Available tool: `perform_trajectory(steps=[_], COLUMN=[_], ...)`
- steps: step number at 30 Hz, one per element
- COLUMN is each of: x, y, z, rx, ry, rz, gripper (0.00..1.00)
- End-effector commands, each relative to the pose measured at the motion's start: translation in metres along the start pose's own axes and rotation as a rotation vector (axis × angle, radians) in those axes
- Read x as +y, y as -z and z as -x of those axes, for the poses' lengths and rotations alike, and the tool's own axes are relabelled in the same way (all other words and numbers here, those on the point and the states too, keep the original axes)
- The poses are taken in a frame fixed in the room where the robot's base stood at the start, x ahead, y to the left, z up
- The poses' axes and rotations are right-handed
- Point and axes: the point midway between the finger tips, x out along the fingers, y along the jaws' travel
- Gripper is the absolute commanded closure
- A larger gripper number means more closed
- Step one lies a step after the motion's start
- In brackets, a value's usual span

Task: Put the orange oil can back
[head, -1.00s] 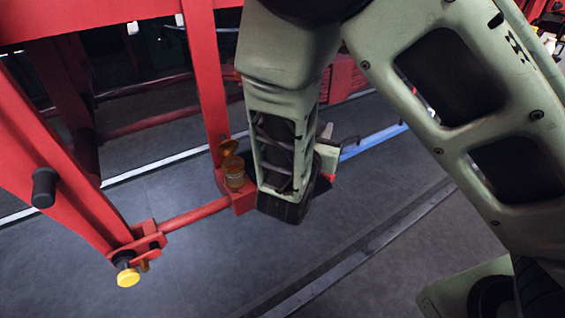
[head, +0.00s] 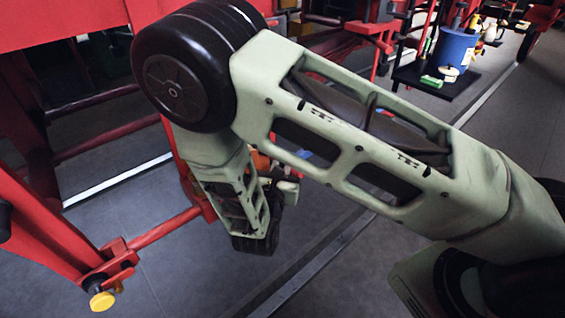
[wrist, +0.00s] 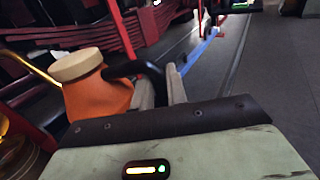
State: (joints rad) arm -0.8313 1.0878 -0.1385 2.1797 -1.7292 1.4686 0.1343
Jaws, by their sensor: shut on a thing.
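The orange oil can (wrist: 98,98) has a cream cap and a dark handle. It is at the left of the wrist view, with a thin yellow spout-like rod behind it. My gripper (wrist: 174,72) is shut on the dark handle, with the can's body left of the pale fingers. In the head view a small part of the orange can (head: 262,160) shows behind my arm. My gripper (head: 287,188) is mostly hidden there by my own wrist and forearm. I cannot tell whether the can touches anything below it.
A red frame (head: 60,230) with a yellow knob (head: 102,301) stands at the left, close to my wrist. At the back right, a dark shelf (head: 430,88) carries a blue bucket (head: 453,50) and small items. An amber glass thing (wrist: 6,125) shows at the wrist view's left edge. Grey floor is open at right.

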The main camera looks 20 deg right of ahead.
Motion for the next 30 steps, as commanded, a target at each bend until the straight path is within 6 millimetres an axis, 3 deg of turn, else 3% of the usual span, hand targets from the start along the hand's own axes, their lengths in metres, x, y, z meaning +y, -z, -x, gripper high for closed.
perform_trajectory(steps=[9, 10, 12, 23, 30], x=[0.000, 0.000, 0.000, 0.000, 0.001], y=[0.004, 0.003, 0.003, -0.003, 0.003], z=[0.000, 0.000, 0.000, 0.000, 0.041], rx=[-0.003, -0.001, -0.001, 0.000, 0.000], ry=[0.000, 0.000, 0.000, 0.001, -0.005], rz=[-0.001, 0.000, 0.000, 0.000, 0.000], gripper=[1.00, 0.80, 0.64, 0.64, 0.64])
